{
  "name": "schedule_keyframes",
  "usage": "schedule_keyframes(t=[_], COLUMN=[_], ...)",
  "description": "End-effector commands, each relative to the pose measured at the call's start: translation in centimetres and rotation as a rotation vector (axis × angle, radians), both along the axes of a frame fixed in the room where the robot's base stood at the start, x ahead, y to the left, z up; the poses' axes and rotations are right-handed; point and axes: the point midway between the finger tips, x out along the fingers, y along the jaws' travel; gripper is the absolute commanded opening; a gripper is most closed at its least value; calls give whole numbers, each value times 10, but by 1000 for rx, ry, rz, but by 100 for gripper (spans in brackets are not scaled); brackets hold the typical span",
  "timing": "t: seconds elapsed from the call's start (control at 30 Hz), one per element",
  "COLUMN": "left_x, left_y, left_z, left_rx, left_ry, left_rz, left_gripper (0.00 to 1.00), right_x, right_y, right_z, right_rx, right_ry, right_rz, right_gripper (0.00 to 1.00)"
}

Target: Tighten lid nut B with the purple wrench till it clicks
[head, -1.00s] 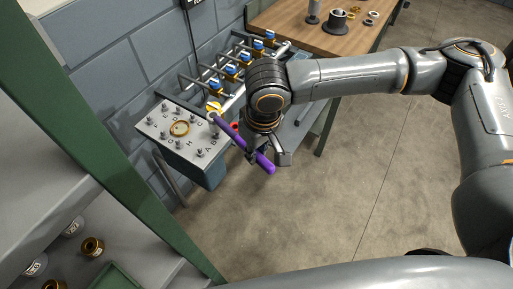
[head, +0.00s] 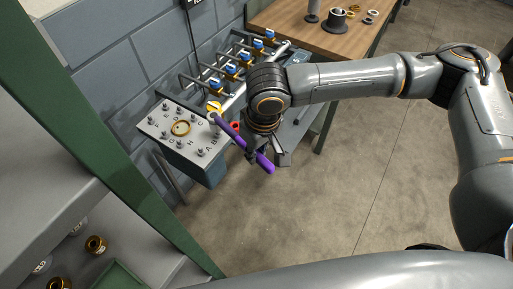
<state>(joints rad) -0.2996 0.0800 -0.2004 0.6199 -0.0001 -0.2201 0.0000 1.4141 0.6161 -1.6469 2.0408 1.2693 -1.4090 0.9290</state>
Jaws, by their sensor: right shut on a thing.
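The purple wrench (head: 229,129) is held slanting by my right gripper (head: 267,158), which is shut on its handle. The handle's lower end sticks out past the fingers. The wrench's head end points up and left, to the right edge of the grey lid plate (head: 165,137). The plate carries several studs with nuts, dark letters and a brass ring in the middle. Lid nut B cannot be told apart for sure, as the letters are small. Whether the wrench head touches a nut is unclear. My left gripper is not in view.
A yellow-topped part (head: 214,107) sits by the wrench head. Several blue-handled valves (head: 232,72) on pipes stand behind the casing. A wooden bench (head: 290,17) with metal parts is at the top. A green-framed shelf (head: 140,130) fills the left. Floor at right is clear.

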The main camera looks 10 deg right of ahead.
Motion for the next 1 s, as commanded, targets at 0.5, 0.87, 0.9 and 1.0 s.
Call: schedule_keyframes(t=[0.5, 0.87, 0.9, 1.0], left_x=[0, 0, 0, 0], left_y=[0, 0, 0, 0], left_z=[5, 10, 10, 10], left_rx=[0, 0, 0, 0], left_ry=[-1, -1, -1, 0], left_rz=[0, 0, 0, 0], left_gripper=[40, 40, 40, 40], right_x=[0, 0, 0, 0], right_y=[0, 0, 0, 0], right_z=[1, 0, 0, 0], right_rx=[1, 1, 1, 1], right_ry=[-2, -2, -2, -2], right_rz=[0, 0, 0, 0], right_gripper=[0, 0, 0, 0])
